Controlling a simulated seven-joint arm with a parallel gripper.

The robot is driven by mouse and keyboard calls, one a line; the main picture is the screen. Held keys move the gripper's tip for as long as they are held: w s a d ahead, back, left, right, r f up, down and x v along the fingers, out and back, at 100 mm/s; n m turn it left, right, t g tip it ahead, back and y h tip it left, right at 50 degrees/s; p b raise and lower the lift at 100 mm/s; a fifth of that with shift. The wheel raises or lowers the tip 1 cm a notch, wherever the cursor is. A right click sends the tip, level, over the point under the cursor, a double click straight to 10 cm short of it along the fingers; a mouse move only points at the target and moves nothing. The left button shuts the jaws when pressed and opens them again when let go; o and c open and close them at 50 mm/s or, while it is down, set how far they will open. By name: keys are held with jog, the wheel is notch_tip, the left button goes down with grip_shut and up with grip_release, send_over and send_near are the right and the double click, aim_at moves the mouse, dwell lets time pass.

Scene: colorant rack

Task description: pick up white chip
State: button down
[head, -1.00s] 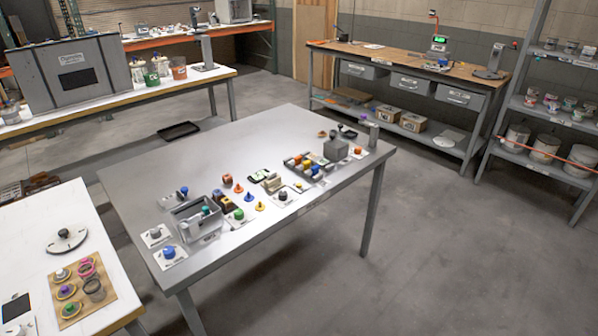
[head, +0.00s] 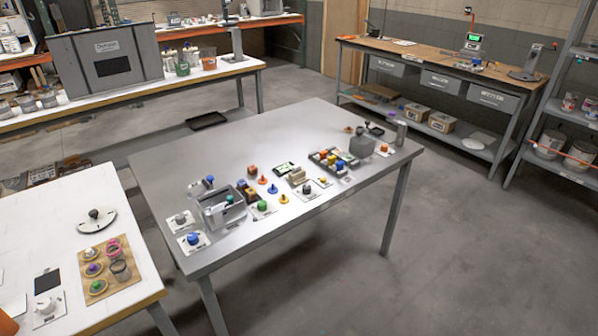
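I cannot single out the white chip with certainty; the small pieces are too small to tell. Several small coloured pieces stand on the grey middle table (head: 180,165), among them a blue one on a white card (head: 193,239) at the front left and a green one (head: 262,205). A grey open box (head: 221,212) stands beside them. On the white left table (head: 40,215), a white knob-like piece on a white square (head: 46,305) sits at the bottom left. My gripper is not in view.
The left table also bears a brown board (head: 128,281) with small pots and a round pale plate with a dark knob (head: 94,219). A black tray (head: 206,121) lies low behind the middle table. Grey floor (head: 330,280) is clear at the front right.

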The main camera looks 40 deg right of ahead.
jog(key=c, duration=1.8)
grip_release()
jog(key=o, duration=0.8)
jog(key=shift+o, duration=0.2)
